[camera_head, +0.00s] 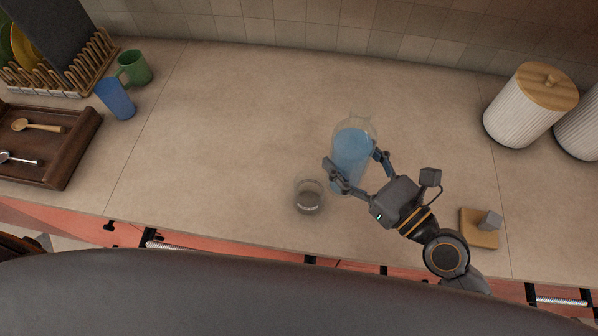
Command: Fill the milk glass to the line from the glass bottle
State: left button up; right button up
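The clear glass bottle (352,145) holds blue liquid and looks upright on the counter, right of the picture's middle. My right gripper (353,160) comes in from the lower right. Its fingers lie along both sides of the bottle and look shut on it. The small clear glass (309,196) stands just left of and nearer than the bottle, apart from it. A pale mark shows low on the glass, and I see no blue liquid in it. My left gripper is not in view.
A wooden block (479,228) with a grey piece lies right of my arm. Ribbed canisters (528,108) stand at the right. A blue cup (116,99), green mug (135,68), dish rack (62,72) and spoon tray (76,149) are at the left. The middle-left counter is clear.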

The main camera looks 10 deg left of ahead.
jog(key=shift+s+d+f+n+b, duration=0.15)
jog(key=shift+d+f+b, duration=0.15)
jog(key=shift+f, duration=0.25)
jog(key=shift+d+f+n+b, duration=0.15)
jog(key=shift+d+f+b, duration=0.1)
jog(key=shift+f, duration=0.3)
jog(key=shift+f+h, duration=0.3)
jog(key=shift+f, duration=0.4)
jog(key=shift+d+f+b, duration=0.15)
jog(key=shift+f+b, duration=0.3)
jog(key=shift+f, duration=0.05)
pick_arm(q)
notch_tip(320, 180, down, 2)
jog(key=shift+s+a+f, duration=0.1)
pick_arm(e)
jog(key=shift+n, duration=0.3)
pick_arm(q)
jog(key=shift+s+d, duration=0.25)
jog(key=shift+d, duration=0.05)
pick_arm(e)
jog(key=shift+f+g+h, duration=0.1)
jog(key=shift+g+h, duration=0.2)
